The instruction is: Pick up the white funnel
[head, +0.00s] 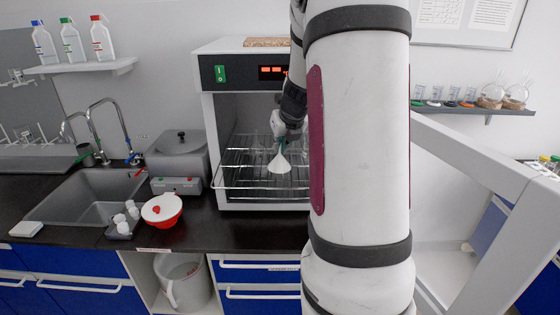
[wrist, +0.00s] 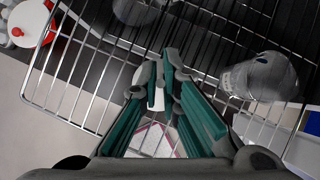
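The white funnel (head: 280,163) shows in the head view inside the open oven, over the front part of the wire rack, with its wide mouth down and its stem up. My gripper (head: 281,138) is directly above it, at the stem. In the wrist view my gripper's teal fingers (wrist: 159,82) are drawn close together with white of the funnel (wrist: 157,99) between and behind the tips. The gripper looks shut on the stem. The fingers hide much of the funnel, and I cannot tell whether its rim touches the rack.
The wire rack (wrist: 85,62) sticks out of the oven (head: 216,120). Clear glassware (wrist: 262,76) stands on the rack to the right in the wrist view. A red and white container (head: 162,211) sits on the black counter left of the oven, near a grey device (head: 178,160).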

